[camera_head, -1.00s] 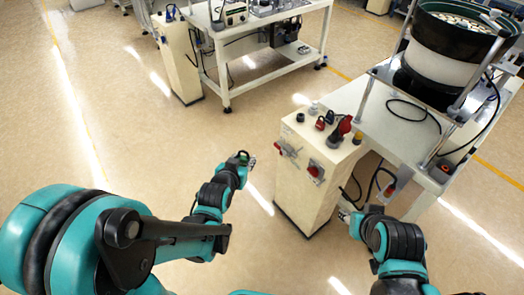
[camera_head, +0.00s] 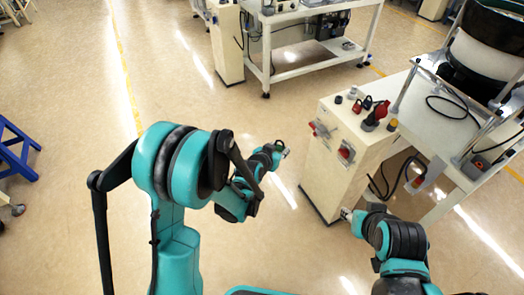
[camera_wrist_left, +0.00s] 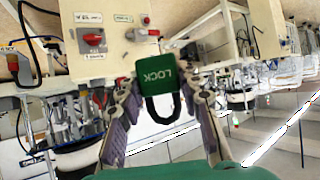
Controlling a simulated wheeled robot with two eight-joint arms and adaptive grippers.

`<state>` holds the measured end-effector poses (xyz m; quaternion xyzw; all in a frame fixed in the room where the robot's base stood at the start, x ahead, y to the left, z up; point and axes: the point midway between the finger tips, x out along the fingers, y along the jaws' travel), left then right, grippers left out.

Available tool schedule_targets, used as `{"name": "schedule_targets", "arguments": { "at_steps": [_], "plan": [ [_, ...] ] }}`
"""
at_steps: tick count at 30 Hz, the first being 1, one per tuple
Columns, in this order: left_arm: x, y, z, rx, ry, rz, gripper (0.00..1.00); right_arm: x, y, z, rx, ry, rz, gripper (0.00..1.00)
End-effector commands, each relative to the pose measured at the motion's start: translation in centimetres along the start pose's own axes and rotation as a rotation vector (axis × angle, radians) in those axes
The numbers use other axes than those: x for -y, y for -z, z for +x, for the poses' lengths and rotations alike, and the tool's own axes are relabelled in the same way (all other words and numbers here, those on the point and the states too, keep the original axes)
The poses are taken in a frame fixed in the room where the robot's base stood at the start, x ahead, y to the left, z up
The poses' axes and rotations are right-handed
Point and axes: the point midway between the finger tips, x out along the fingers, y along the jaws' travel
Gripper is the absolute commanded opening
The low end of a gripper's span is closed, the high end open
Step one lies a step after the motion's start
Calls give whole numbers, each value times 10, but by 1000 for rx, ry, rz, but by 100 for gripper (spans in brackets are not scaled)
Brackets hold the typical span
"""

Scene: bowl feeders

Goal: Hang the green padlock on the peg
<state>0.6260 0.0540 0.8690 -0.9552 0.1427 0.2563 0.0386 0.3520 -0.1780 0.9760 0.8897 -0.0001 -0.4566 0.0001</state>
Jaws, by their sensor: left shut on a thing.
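The green padlock (camera_wrist_left: 159,76) shows upside down in the left wrist view, with its dark shackle towards my palm. My left gripper (camera_wrist_left: 162,90) is shut on it, a finger on each side. In the head view my left gripper (camera_head: 284,151) is just left of the cream cabinet (camera_head: 336,180); the padlock is too small to make out there. I cannot make out the peg for certain. My right gripper (camera_head: 346,214) is low at the cabinet's front right edge; its fingers are too small to read.
A blue stool (camera_head: 17,150) stands far left. The floor between is clear.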

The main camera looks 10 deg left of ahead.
Motion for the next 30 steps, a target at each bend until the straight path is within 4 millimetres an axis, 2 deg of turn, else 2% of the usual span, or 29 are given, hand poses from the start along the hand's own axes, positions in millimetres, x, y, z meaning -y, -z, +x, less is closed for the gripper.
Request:
{"name": "schedule_targets", "arguments": {
  "at_steps": [1, 6, 12, 15, 18, 22, 30],
  "plan": [
    [-13, -8, 24, 1, -30, 16, 0, 0, -4, 6, 0, 0, 0, 40],
    [-62, -34, 95, -1, -135, 75, 0, 0, -12, 17, 0, 0, 0, 40],
    [-123, -78, 164, -9, -255, 143, 0, 0, -20, 28, 0, 0, 0, 40],
    [-149, -99, 188, -16, -304, 171, 0, 0, -24, 33, 0, 0, 0, 40],
    [-169, -117, 205, -22, -341, 191, 0, 0, -26, 36, 0, 0, 0, 40],
    [-185, -132, 217, -27, -371, 207, 0, 0, -27, 38, 0, 0, 0, 40],
    [-196, -134, 226, -29, -383, 215, 0, 0, -27, 38, 0, 0, 0, 40]
  ]
}}
